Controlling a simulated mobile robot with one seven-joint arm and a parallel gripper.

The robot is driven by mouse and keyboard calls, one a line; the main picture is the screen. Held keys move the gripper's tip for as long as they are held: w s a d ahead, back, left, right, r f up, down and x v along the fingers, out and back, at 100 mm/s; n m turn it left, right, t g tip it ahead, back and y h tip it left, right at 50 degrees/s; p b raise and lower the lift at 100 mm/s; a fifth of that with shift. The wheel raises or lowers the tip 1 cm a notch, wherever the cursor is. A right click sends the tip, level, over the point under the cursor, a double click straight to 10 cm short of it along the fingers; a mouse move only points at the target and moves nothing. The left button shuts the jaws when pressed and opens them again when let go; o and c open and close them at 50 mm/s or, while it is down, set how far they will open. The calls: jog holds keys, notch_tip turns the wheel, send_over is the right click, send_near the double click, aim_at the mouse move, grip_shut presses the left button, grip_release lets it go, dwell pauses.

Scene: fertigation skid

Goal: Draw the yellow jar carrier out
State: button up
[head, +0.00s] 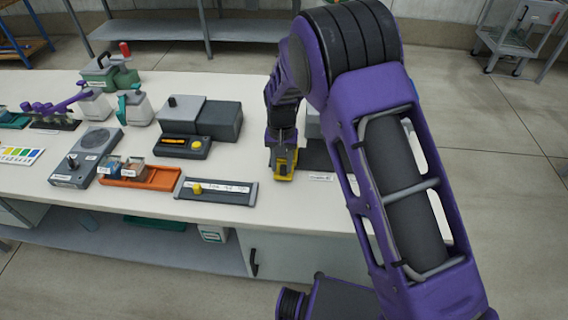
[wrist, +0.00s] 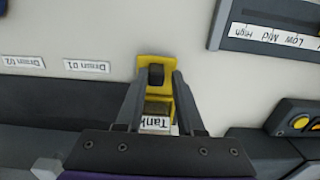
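The yellow jar carrier (head: 283,165) stands on the bench at its front right, below my gripper. In the wrist view the carrier (wrist: 157,60) lies between and just beyond my fingers, with a black knob (wrist: 156,74) on its front part. A jar (wrist: 157,108) with a white label, partly readable as "Tank", sits in it behind the knob. My gripper (wrist: 160,76) has its fingers apart, one on each side of the knob, with yellow showing between. In the head view my gripper (head: 283,145) hides much of the carrier.
A grey panel (head: 215,190) with a yellow knob lies left of the carrier; it also shows in the wrist view (wrist: 275,30). An orange tray (head: 150,178) with jars is further left. Grey boxes (head: 205,118) stand behind.

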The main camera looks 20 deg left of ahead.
jog(key=shift+o, duration=1.4)
notch_tip(320, 180, up, 17)
jog(key=shift+r+p, duration=0.2)
jog(key=shift+p, duration=0.2)
